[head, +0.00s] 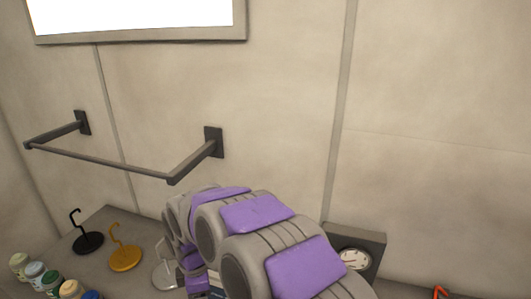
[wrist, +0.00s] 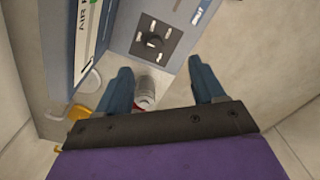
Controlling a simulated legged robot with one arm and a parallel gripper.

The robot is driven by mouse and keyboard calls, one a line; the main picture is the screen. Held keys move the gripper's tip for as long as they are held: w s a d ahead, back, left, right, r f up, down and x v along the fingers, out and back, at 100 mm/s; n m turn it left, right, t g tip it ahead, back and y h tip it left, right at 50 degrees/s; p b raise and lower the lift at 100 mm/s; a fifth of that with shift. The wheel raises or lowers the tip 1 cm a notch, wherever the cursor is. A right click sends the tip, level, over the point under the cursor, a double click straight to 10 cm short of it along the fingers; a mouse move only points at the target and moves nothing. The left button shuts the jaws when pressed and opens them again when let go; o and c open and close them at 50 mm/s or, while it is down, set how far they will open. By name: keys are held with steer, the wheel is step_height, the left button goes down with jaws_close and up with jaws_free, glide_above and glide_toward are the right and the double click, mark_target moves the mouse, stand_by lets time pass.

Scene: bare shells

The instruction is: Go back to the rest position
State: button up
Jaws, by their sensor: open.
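My gripper (wrist: 158,92) shows in the wrist view with its two blue fingers spread apart and nothing between them. Behind the gap between the fingers, a small pale cylinder (wrist: 147,88) with a reddish band stands on a surface; it appears apart from the fingers. In the head view my purple and grey arm fills the lower middle, and the gripper itself is hidden or out of frame.
A dark rail (head: 98,162) juts from the wall. Below it are a black hook stand (head: 88,240), a yellow hook stand (head: 125,258) and several jars (head: 50,280). A round gauge (head: 354,260) sits in a grey box right of my arm.

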steer(key=s+d+r+m+b, duration=0.15)
steer(key=s+d+m, duration=0.3)
steer(key=d, duration=0.55)
steer(key=s+d+r+m+b, duration=0.1)
steer(key=s+d+r+m, duration=0.3)
steer(key=d, duration=0.6)
steer(key=s+d+f+m+b, duration=0.1)
steer(key=s+d+f+m, duration=0.1)
steer(key=s+d+m, duration=0.4)
steer(key=s+d+f+m+g+b, duration=0.1)
steer(key=s+d+m, duration=0.4)
steer(key=s, duration=0.6)
steer(key=shift+s+d+f+m+g+b, duration=0.2)
steer(key=shift+d+f+m+g+b, duration=0.15)
steer(key=shift+f+m+b, duration=0.6)
steer(key=shift+r+p, duration=0.1)
steer(key=shift+p, duration=0.2)
steer(key=shift+c, duration=0.3)
